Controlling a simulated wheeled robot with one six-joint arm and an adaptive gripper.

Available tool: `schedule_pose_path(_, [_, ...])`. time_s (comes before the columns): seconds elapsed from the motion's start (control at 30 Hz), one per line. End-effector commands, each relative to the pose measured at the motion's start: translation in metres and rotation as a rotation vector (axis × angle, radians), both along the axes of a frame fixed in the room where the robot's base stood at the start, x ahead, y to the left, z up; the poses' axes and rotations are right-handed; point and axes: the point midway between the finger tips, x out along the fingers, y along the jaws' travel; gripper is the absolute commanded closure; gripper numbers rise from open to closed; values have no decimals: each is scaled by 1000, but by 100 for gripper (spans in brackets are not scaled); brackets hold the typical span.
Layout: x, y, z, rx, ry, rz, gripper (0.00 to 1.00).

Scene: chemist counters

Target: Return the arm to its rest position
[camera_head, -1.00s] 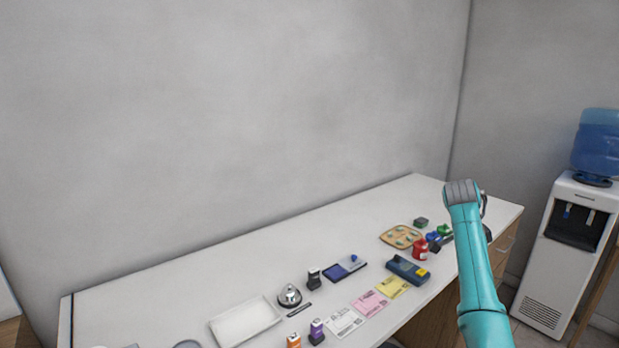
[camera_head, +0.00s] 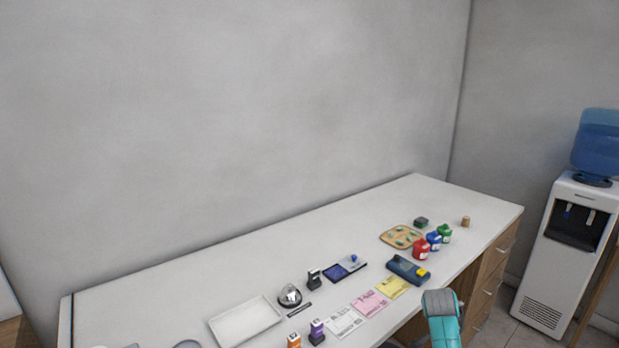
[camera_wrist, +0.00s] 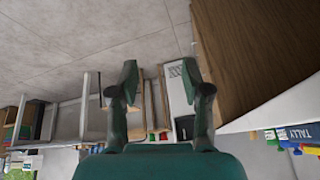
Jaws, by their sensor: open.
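My arm shows in the head view as a turquoise link with a grey joint, low at the right of centre, in front of the counter's front edge. My gripper (camera_wrist: 160,95) shows in the wrist view with its two dark green fingers apart and nothing between them. The gripper itself is out of the head view. The wrist view looks across the room, with the floor at the top of the picture.
The white counter (camera_head: 330,228) holds a white tray (camera_head: 245,322), a bell (camera_head: 289,296), coloured papers (camera_head: 369,303), a blue device (camera_head: 408,270) and several small bottles (camera_head: 434,243). A water cooler (camera_head: 566,250) stands at the right. Wooden drawers (camera_head: 490,285) are under the counter's right end.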

Motion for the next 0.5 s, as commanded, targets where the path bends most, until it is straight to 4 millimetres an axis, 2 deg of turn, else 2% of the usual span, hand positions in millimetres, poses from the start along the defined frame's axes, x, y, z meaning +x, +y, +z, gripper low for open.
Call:
schedule_pose_path(0.03, [-12, 7, -22, -4, -5, 35, 52])
schedule_pose_path(0.2, [-45, 28, -77, -24, -47, 161, 52])
schedule_pose_path(0.37, [-83, 50, -119, -46, -89, 273, 52])
schedule_pose_path(0.5, [-120, 68, -148, -66, -128, 367, 52])
